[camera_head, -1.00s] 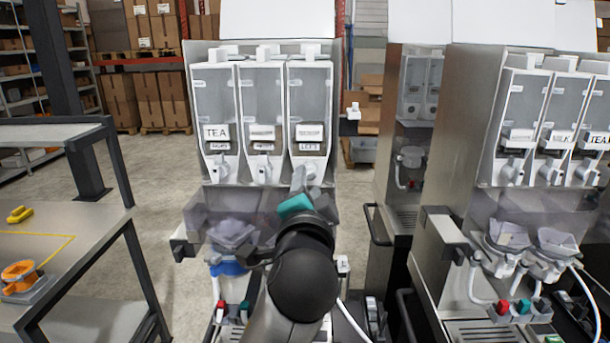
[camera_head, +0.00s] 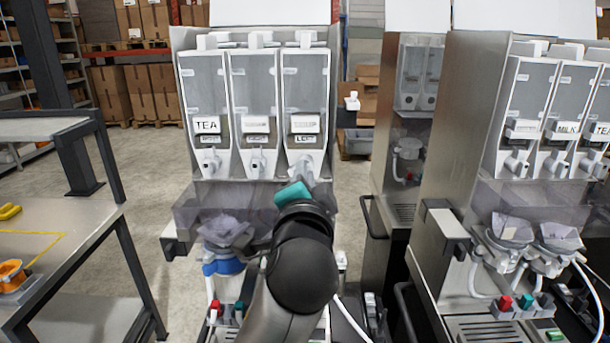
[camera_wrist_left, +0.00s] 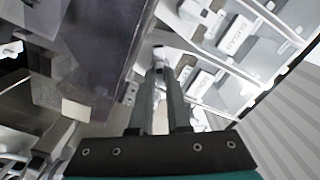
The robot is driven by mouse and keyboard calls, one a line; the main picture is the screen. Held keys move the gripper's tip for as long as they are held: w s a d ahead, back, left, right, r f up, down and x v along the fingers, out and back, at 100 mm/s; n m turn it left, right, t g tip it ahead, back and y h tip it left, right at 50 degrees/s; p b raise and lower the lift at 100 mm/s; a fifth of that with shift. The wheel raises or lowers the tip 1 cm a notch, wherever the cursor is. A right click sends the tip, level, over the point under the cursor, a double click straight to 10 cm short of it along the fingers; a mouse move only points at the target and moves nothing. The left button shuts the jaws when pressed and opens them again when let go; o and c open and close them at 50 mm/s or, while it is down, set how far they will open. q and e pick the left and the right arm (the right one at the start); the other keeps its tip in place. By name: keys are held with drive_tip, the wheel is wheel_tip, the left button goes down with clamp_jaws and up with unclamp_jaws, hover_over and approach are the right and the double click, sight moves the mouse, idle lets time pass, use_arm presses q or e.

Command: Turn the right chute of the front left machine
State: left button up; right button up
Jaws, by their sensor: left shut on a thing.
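The front left machine (camera_head: 180,130) stands mid-left in the head view with three clear canisters side by side. Each has a white chute at its bottom. The left chute (camera_head: 209,162) and the middle chute (camera_head: 257,162) stand free. The right chute (camera_head: 302,163) is partly hidden by my left gripper (camera_head: 306,174), which reaches up to it from below. In the left wrist view, the two fingers of my left gripper (camera_wrist_left: 160,72) are close together around a small pale part, the right chute's spout. How far the chute is turned is unclear. My right gripper is not in view.
A clear tinted splash panel (camera_head: 190,208) and a mixing bowl (camera_head: 226,232) sit below the chutes. A second machine (camera_head: 450,130) stands to the right, with a narrow gap between. A metal table (camera_head: 75,225) is at left, with open floor between it and the machine.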

use_arm(q)
clamp_jaws()
drive_tip(key=shift+m+p, duration=5.85)
drive_tip(key=shift+m, duration=5.95)
drive_tip(key=o, duration=0.7)
unclamp_jaws()
